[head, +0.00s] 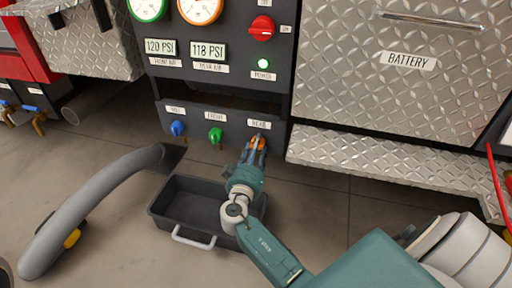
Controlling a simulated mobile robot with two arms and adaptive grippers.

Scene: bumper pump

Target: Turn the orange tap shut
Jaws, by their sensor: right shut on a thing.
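The orange tap (262,143) is on the dark lower panel, below a label that appears to read REAR. My right gripper (256,146) reaches up to it from below and is shut on it, with its fingers on either side of the handle. The fingers partly hide the tap, and its exact angle is hard to make out. To its left on the same panel are a green tap (215,134) and a blue tap (178,128). My left gripper is not in view.
A dark drip tray (172,213) with a grey handle stands on the floor under the taps. A thick grey hose (92,200) curves at the left. A diamond-plate step (400,165) juts out at the right. Gauges and a red knob (262,28) sit above.

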